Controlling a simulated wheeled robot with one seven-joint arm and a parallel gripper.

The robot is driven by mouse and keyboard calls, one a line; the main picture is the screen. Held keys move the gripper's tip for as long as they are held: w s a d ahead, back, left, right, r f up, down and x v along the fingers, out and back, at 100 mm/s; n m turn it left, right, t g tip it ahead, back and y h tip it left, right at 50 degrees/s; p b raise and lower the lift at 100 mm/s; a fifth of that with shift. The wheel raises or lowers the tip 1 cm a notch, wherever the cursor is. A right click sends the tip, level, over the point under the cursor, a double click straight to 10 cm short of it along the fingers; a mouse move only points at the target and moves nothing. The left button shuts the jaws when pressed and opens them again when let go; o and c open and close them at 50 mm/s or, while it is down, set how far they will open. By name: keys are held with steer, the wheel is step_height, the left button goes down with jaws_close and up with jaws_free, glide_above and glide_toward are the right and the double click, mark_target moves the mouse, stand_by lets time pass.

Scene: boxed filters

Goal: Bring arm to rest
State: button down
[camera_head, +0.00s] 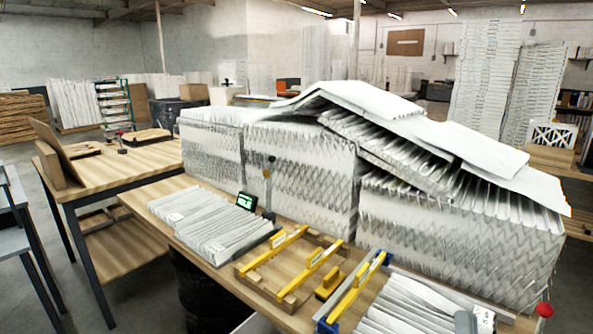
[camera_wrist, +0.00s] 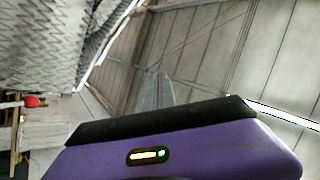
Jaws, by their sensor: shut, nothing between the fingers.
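My gripper (camera_wrist: 157,80) shows in the wrist view as a purple housing with a black edge and a small lit indicator. Grey fingers rise just beyond the black edge; they look shut, with nothing held. The wrist view is tilted, with ceiling panels filling its right side, so the gripper is turned away from the table and holds clear of it. My arm and gripper do not show in the head view.
The worktable (camera_head: 205,262) bears large stacks of pleated filters (camera_head: 300,175), flat filters (camera_head: 208,222) and yellow-handled wooden frames (camera_head: 290,262). A red ball (camera_head: 544,310) is at the right; a red ball also shows in the wrist view (camera_wrist: 31,102). A second wooden table (camera_head: 110,183) stands left.

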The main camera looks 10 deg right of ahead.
steer(key=s+a+f+n+g+y, duration=0.3)
steer(key=s+a+f+n+y, duration=0.2)
steer(key=s, duration=0.6)
steer(key=s+a+f+n+g+y, duration=0.4)
steer(key=s+a+f+n+y, duration=0.2)
steer(key=s+f, duration=0.6)
steer(key=n, duration=0.2)
steer(key=shift+s+f+n+g+b, duration=0.15)
steer(key=shift+s+n+g+b, duration=0.15)
steer(key=shift+n+b, duration=0.1)
